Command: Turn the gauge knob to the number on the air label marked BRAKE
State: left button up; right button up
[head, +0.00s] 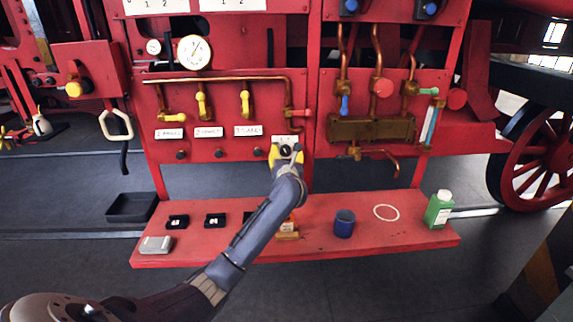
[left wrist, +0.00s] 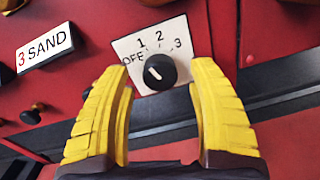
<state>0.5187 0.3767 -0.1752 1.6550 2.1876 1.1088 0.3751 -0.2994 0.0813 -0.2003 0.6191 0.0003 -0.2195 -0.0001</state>
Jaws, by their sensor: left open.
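The gauge knob (left wrist: 155,72) is a round black dial with a white pointer line, on a white plate (left wrist: 178,36) marked OFF, 1, 2, 3. The pointer slants to the upper left, on the OFF and 1 side. My left gripper (left wrist: 162,72) has yellow fingers, open on either side of the knob with gaps visible. In the head view the left gripper (head: 286,154) is in front of the knob and hides it. Of the air labels, the one reading 3 SAND (left wrist: 45,48) is clear; the left label (head: 170,133) and middle label (head: 209,132) are too small to read surely.
Yellow valve handles (head: 201,104) hang above the labels. A white gauge (head: 194,52) is above them. The red shelf (head: 370,250) below holds a blue cup (head: 344,224), a green bottle (head: 439,209) and small black trays. Copper pipes (head: 377,50) stand at right.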

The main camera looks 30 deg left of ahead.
pick_arm(q)
jog(key=v, duration=1)
jog(key=shift+d, duration=0.1)
